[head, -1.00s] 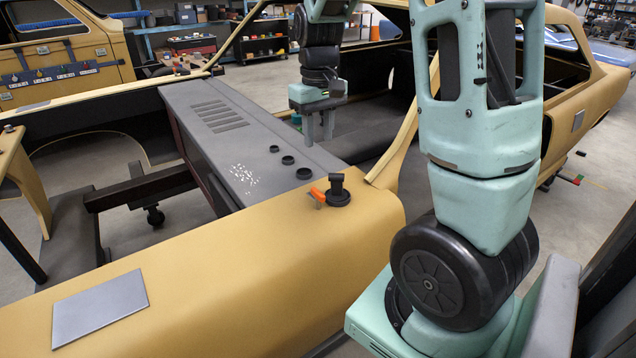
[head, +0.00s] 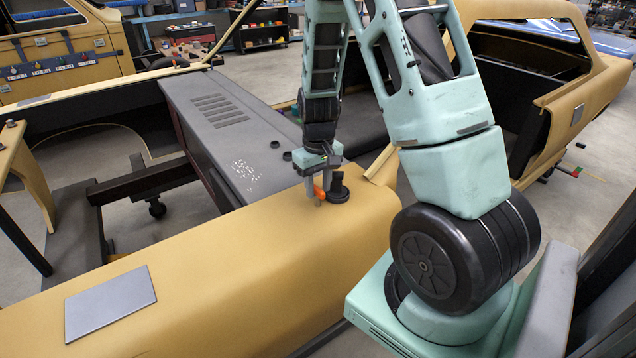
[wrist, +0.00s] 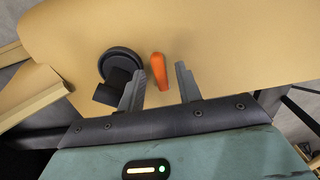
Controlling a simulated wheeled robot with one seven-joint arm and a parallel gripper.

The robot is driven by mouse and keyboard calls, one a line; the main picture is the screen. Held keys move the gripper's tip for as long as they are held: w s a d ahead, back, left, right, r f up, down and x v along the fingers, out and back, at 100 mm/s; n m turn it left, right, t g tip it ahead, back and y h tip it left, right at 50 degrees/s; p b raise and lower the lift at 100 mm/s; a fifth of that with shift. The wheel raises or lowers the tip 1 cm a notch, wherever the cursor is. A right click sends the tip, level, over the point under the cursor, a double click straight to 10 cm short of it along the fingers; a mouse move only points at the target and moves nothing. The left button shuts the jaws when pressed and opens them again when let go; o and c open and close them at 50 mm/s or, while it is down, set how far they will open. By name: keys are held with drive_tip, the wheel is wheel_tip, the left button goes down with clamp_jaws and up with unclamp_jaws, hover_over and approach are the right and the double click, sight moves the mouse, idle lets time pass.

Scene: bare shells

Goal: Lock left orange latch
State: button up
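The orange latch (head: 318,191) is a short lever beside a round black base with an upright black post (head: 338,189), on the yellow car body panel (head: 190,255). My gripper (head: 315,195) points down at the latch in the head view. In the wrist view the orange latch (wrist: 159,70) shows between the two grey fingertips of my gripper (wrist: 160,85), with visible gaps on both sides. The fingers are open. The black base (wrist: 121,67) lies just left of the latch there, close to the left finger.
A grey panel (head: 205,115) with vents and black round caps lies behind the latch. A flat grey plate (head: 110,302) rests on the yellow panel at front left. A yellow pillar (wrist: 30,103) rises near the base.

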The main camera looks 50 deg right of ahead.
clamp_jaws()
drive_tip(key=shift+m, duration=0.3)
drive_tip(key=m, duration=0.3)
drive_tip(key=shift+w+m, duration=0.1)
drive_tip(key=shift+m, duration=0.2)
drive_tip(key=m, duration=0.4)
drive_tip(key=shift+r+m+p, duration=0.1)
drive_tip(key=shift+m+p, duration=0.2)
drive_tip(key=m+p, duration=0.1)
drive_tip(key=m, duration=0.4)
drive_tip(key=shift+m+p, duration=0.85)
drive_tip(key=shift+m, duration=1.35)
